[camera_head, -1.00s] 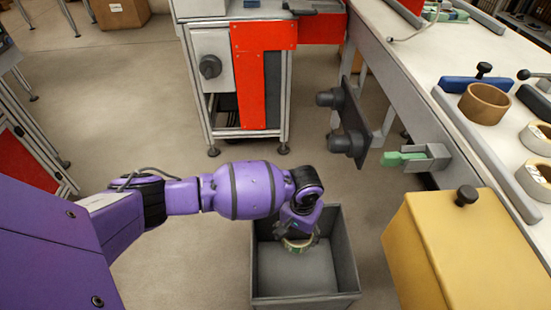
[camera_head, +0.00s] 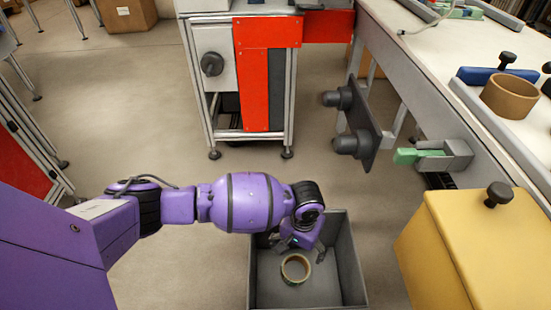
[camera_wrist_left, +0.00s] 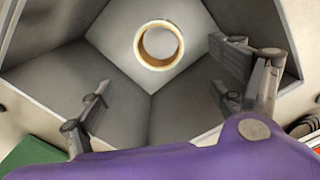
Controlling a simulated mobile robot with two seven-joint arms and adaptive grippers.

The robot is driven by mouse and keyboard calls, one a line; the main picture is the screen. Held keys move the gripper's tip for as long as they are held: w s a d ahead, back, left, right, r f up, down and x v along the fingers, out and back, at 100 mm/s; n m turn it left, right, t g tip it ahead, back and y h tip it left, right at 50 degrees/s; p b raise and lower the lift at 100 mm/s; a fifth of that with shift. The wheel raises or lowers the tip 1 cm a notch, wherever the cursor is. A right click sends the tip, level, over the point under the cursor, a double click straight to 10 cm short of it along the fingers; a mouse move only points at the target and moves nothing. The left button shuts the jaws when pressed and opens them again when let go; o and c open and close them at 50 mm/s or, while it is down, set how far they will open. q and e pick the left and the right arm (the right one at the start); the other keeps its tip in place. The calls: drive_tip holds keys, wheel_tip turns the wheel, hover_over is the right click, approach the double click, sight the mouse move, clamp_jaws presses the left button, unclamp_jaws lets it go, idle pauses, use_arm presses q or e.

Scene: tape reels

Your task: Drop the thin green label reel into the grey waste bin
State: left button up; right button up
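My right gripper is not in view.
A yellow box (camera_head: 455,250) with a black knob stands right of the bin. A white table (camera_head: 425,45) carries a brown reel (camera_head: 510,97) and a blue block. A green-handled clamp (camera_head: 440,156) and black knobs stick out from its side. A red-panelled machine (camera_head: 265,85) stands behind.

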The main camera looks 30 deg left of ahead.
use_arm(q)
drive_tip(key=shift+w+r, duration=0.1)
drive_tip(key=shift+w, duration=0.05)
wheel_tip(320, 180, up, 12)
idle(0.7)
